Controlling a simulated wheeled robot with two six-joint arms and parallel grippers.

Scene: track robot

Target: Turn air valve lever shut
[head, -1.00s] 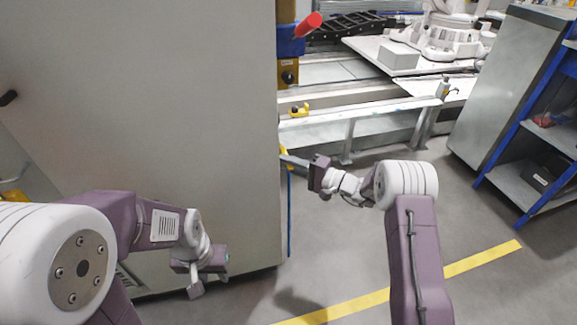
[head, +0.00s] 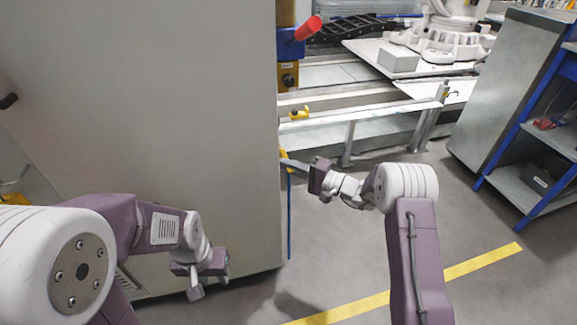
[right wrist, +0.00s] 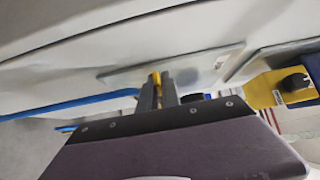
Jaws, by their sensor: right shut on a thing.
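A small yellow lever (right wrist: 156,77) shows between the fingertips of my right gripper (right wrist: 157,90) in the right wrist view. The gripper is shut on it, and the fingers hide most of it. In the head view a bit of yellow (head: 284,155) shows at the right edge of the grey cabinet, where the right gripper's fingers (head: 288,163) reach. The valve body cannot be made out. My left gripper (head: 211,279) hangs low in front of the cabinet face, with its fingers apart and nothing between them.
The large grey cabinet (head: 150,90) fills the left. A blue hose (head: 289,220) runs down its right edge. A red handle (head: 308,28) sticks out above. A metal rail frame (head: 350,115) stands behind. A blue shelf rack (head: 520,125) is at right. The floor between is clear.

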